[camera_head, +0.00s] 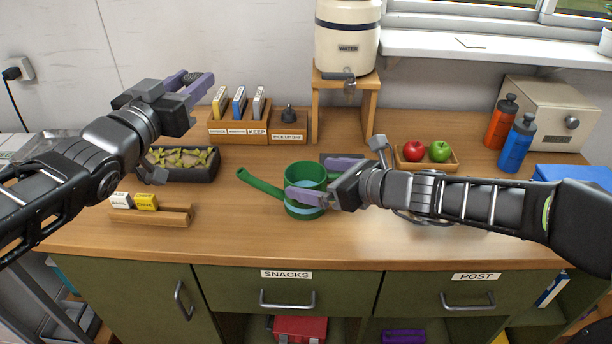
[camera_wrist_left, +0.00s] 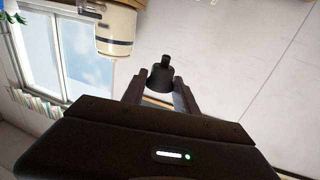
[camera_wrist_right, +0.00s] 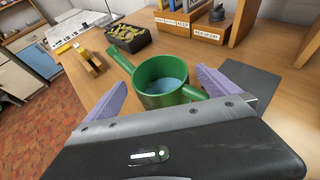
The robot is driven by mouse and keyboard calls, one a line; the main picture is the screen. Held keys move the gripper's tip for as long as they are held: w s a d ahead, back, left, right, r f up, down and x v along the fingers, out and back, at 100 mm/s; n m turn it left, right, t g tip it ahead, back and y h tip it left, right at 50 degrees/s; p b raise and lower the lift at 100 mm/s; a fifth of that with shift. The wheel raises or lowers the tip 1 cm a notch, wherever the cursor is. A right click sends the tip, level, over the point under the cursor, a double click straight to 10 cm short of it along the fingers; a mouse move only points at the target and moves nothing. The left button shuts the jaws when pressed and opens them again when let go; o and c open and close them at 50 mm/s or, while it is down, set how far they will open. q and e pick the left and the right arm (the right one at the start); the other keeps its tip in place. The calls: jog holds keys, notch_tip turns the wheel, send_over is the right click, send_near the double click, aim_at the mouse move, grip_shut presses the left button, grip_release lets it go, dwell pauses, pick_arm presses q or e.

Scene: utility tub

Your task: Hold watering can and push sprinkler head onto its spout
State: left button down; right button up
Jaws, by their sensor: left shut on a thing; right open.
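The green watering can (camera_head: 305,172) stands upright on the counter with its spout (camera_head: 262,186) pointing left. It also shows in the right wrist view (camera_wrist_right: 165,101), with bluish content inside and its handle (camera_wrist_right: 194,92) toward my wrist. My right gripper (camera_head: 318,178) is open, its purple fingers on either side of the can's handle side; I cannot tell if they touch it. My left gripper (camera_head: 200,88) is raised at the upper left, shut on a dark sprinkler head (camera_wrist_left: 160,79) whose narrow end points outward. It is held well away from the spout.
A planter tray (camera_head: 180,172) and a wooden rack (camera_head: 150,217) sit left. A labelled box (camera_head: 288,135) and water dispenser stand (camera_head: 343,80) are behind. A fruit tray (camera_head: 425,166) and bottles (camera_head: 517,143) are right.

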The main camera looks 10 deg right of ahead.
jog(key=shift+x, duration=1.9)
jog(key=shift+c, duration=0.4)
jog(key=c, duration=1.6)
